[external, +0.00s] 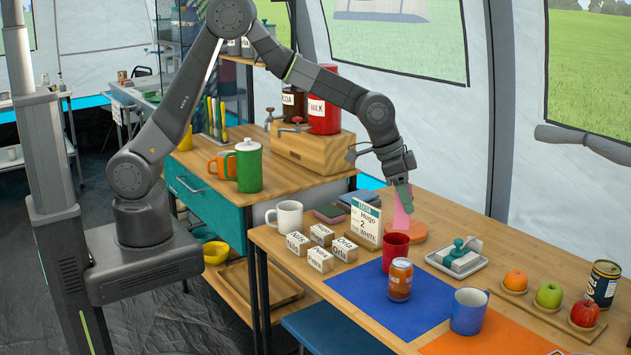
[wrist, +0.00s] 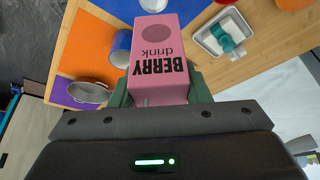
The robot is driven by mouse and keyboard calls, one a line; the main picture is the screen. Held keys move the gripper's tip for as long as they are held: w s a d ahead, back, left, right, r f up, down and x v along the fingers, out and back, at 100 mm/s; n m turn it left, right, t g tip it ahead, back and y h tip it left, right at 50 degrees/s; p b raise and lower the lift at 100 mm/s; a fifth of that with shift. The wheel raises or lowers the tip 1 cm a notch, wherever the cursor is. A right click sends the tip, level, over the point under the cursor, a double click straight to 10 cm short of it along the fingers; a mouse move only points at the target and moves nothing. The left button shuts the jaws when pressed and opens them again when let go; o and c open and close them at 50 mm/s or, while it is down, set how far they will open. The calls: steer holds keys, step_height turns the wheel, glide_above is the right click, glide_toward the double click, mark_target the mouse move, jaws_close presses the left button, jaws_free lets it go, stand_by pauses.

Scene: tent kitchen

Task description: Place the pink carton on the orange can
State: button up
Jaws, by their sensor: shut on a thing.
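The pink carton (external: 402,212), marked "BERRY drink", is between the fingers of my gripper (external: 402,186). In the wrist view the carton (wrist: 162,60) fills the middle, with my green fingers (wrist: 160,92) on both sides of it. The orange can (external: 400,280) stands upright on the blue mat, in front of the red cup and apart from the carton. A pale round top (wrist: 153,4) at the wrist view's upper edge looks like this can.
The red cup (external: 396,249) stands close behind the can, and the blue mug (external: 468,311) is to its right. A tray (external: 457,261) with a green-handled item, a calendar block (external: 367,222) and several name blocks (external: 321,260) are around. Bare blue mat (external: 365,285) lies left of the can.

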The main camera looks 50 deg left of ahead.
steer(key=shift+w+d+r, duration=0.15)
steer(key=shift+d+r, duration=0.2)
steer(key=shift+d, duration=0.05)
steer(key=shift+d+f, duration=0.1)
steer(key=shift+f, duration=0.1)
steer(key=p, duration=0.2)
glide_above(405, 262)
step_height(405, 262, down, 9)
steer(key=shift+f, duration=0.25)
steer(key=shift+f, duration=0.25)
steer(key=o, duration=1)
steer(key=shift+r, duration=0.15)
steer(key=shift+c, duration=0.2)
